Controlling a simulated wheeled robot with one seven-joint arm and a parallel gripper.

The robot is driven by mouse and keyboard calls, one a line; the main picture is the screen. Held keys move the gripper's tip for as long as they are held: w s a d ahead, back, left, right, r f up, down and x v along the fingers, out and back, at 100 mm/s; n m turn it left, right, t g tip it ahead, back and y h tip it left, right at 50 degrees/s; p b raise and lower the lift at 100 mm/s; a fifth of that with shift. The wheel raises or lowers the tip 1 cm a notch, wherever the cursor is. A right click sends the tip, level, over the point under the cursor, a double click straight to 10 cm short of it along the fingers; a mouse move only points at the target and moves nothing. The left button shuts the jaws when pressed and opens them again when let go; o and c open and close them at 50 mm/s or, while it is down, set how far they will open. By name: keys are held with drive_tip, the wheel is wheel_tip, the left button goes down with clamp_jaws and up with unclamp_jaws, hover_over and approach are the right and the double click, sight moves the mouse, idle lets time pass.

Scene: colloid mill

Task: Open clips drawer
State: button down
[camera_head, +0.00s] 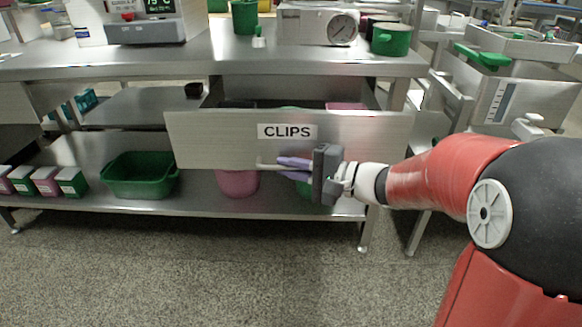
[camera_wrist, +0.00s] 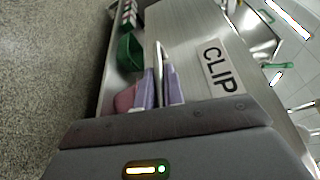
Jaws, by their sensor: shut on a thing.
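The clips drawer (camera_head: 215,138) is a steel drawer front with a black-on-white CLIPS label (camera_head: 287,132). It stands pulled out from under the steel table, and part of its inside shows behind the top edge. A thin bar handle (camera_head: 270,167) runs along its lower front. My gripper (camera_head: 290,166), with purple fingers, is shut on the handle near its middle. In the wrist view the handle (camera_wrist: 159,60) passes between the two purple fingers (camera_wrist: 159,92), and the drawer front (camera_wrist: 190,50) lies just to the right. The handle's right part is hidden behind my gripper.
The steel table (camera_head: 120,62) carries a scale, a dial device (camera_head: 317,25) and green pots. On the shelf below are a green bin (camera_head: 140,175), a pink bin (camera_head: 237,183) and small boxes (camera_head: 45,181). Table legs stand at right. The floor in front is clear.

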drive_tip(key=shift+s, duration=0.8)
drive_tip(key=c, duration=1.5)
unclamp_jaws()
drive_tip(key=v, duration=0.7)
drive_tip(key=shift+d, duration=0.35)
drive_tip(key=shift+s, duration=0.15)
